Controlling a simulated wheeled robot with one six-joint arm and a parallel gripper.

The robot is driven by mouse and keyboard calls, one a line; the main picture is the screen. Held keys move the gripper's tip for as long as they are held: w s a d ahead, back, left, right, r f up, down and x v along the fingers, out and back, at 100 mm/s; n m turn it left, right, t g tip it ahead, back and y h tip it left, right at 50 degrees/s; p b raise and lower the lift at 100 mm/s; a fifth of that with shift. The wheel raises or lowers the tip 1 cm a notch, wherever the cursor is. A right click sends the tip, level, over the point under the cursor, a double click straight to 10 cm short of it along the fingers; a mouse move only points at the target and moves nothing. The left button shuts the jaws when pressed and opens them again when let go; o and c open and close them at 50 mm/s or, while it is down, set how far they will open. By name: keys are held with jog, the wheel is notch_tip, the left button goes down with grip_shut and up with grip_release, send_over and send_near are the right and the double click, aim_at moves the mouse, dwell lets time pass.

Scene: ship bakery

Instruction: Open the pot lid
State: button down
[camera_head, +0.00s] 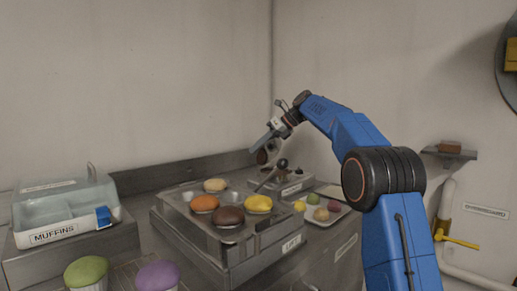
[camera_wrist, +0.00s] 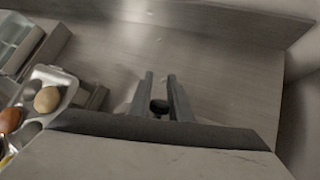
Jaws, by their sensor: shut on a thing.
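My gripper (camera_head: 262,142) is at the back corner of the counter, pointing down and left. In the wrist view its two fingers (camera_wrist: 160,92) are close together, with a small dark round knob (camera_wrist: 158,106) between them. I take this knob to be the pot lid's handle; the gripper is shut on it. In the head view a small round brownish thing (camera_head: 264,157), perhaps the lid or pot, shows just under the fingertips. The fingers and wrist hide most of it, so I cannot tell whether the lid is raised or seated.
A muffin tin (camera_head: 228,236) with several muffins stands on a metal unit left of the gripper. A black-knobbed lever (camera_head: 282,163) stands close to the fingertips. A tray of coloured balls (camera_head: 334,213) lies to the right. A clear-lidded muffin box (camera_head: 60,232) is far left.

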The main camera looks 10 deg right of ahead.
jog(key=shift+w+d+f, duration=0.1)
jog(key=shift+w+f, duration=0.1)
jog(key=shift+f, duration=0.3)
jog(key=c, duration=1.7)
grip_release()
jog(key=shift+w, duration=0.1)
jog(key=shift+o, duration=0.2)
jog(key=shift+r, duration=0.2)
jog(key=v, duration=1.7)
jog(key=shift+d, duration=0.15)
